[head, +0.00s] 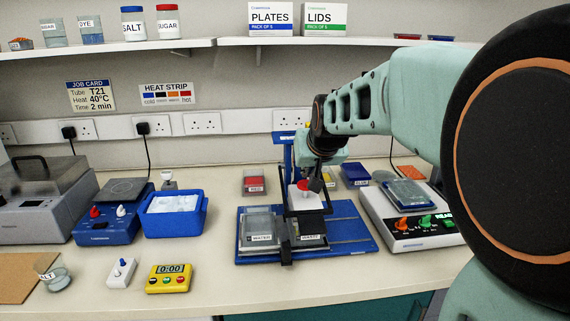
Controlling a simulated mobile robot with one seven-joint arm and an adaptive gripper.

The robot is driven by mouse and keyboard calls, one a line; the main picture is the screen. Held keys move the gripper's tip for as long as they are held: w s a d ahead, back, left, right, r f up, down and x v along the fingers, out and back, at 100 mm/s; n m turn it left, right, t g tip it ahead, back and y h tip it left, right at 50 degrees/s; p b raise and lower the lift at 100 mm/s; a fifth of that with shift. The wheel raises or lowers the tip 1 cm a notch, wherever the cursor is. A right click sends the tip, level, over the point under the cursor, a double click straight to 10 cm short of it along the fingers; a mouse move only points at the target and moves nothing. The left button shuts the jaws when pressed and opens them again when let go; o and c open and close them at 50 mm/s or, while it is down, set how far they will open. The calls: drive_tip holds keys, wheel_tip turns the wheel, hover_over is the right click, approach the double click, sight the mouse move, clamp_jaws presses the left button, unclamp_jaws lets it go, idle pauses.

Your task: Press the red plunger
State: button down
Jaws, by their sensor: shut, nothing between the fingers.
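The red plunger (303,186) is a small red cap on top of a white part, at the middle of the blue bench stand. It sits just left of my gripper's tip, inside a dark frame. My gripper (317,184) points down, dark and shut, with nothing in it. It is very close to the plunger's right side. I cannot tell from this view whether they touch. Part of the stand behind is hidden by my arm.
The blue base (345,232) carries labelled clear tubs (258,228) in front of the plunger. A blue ice tray (173,222) and a yellow timer (168,279) are to the left. A white device with knobs (402,232) is to the right.

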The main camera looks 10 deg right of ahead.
sight(305, 192)
drive_tip(key=shift+s+f, duration=0.3)
drive_tip(key=shift+f, duration=0.2)
drive_tip(key=shift+w+f+b, duration=0.1)
drive_tip(key=shift+f+b, duration=0.25)
drive_tip(key=shift+b, duration=0.05)
drive_tip(key=shift+f+b, duration=1.05)
drive_tip(key=shift+f, duration=0.25)
